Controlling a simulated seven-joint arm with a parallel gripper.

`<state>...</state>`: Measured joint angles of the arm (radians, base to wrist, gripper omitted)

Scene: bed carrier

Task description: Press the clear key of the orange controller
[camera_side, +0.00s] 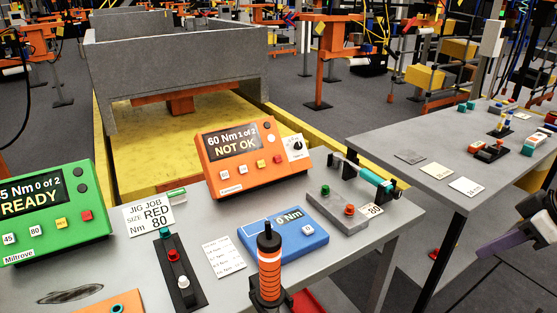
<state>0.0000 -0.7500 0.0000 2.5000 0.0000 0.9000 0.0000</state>
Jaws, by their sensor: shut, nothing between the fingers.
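The orange controller (213,182) stands tilted back on the grey bench, near the middle of the view. Its dark display (233,141) reads "60 Nm 1 of 2 NOT OK". Below the display is a row of small keys: pale ones on the left (225,174), a yellow one (260,163) and a red one (277,159) at the right end. Their labels are too small to read, so I cannot tell which is clear. A black knob on a white plate (296,147) is at its right side. My gripper (487,253) is at the right edge, shut and empty, well away from the controller.
A green controller (55,250) reading "READY" stands at left. A blue box (283,240) and an upright orange-banded tool (269,265) are in front of the orange controller. A grey button station (338,209) is to its right. A second table (420,140) stands at right.

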